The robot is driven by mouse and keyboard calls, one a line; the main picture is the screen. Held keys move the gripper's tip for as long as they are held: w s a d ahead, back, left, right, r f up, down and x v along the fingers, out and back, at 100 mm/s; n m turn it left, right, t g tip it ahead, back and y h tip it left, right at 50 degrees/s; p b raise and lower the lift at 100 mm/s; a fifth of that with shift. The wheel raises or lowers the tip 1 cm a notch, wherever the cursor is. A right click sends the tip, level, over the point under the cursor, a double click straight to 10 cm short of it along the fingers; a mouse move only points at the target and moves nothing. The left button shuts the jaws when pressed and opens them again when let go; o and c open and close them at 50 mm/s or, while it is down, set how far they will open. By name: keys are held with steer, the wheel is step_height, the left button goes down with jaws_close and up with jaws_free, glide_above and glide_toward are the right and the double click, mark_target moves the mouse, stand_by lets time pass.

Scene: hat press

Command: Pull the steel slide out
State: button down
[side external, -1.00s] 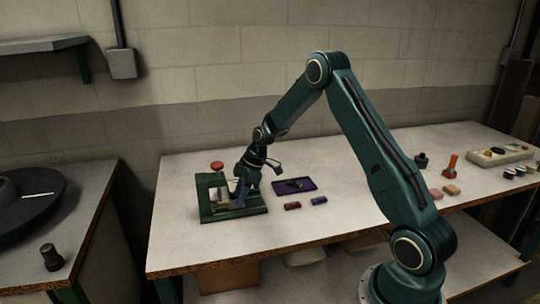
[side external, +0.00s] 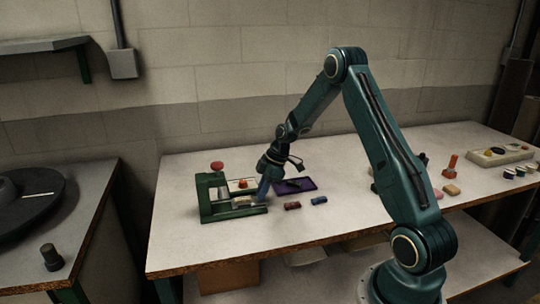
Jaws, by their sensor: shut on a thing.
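The green hat press (side external: 206,196) stands at the left part of the table, with a red knob (side external: 217,165) on top. The pale steel slide (side external: 246,200) shows at the right side of the press, low down. A small orange-red piece (side external: 242,183) sits on a light plate (side external: 234,186) in the press. My gripper (side external: 264,192) is at the right end of the press, pointing down, shut on the slide's outer end. The grip itself is small and partly hidden by the fingers.
A purple tray (side external: 309,184) with a dark item lies just behind and right of my gripper. A dark red cylinder (side external: 292,206) and a blue cylinder (side external: 318,200) lie in front of it. The table front (side external: 200,246) is clear.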

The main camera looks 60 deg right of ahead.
steer(key=shift+s+d, duration=0.4)
steer(key=c, duration=1.4)
jaws_free()
steer(key=shift+c, duration=0.2)
steer(key=v, duration=1.4)
steer(key=shift+a, duration=0.1)
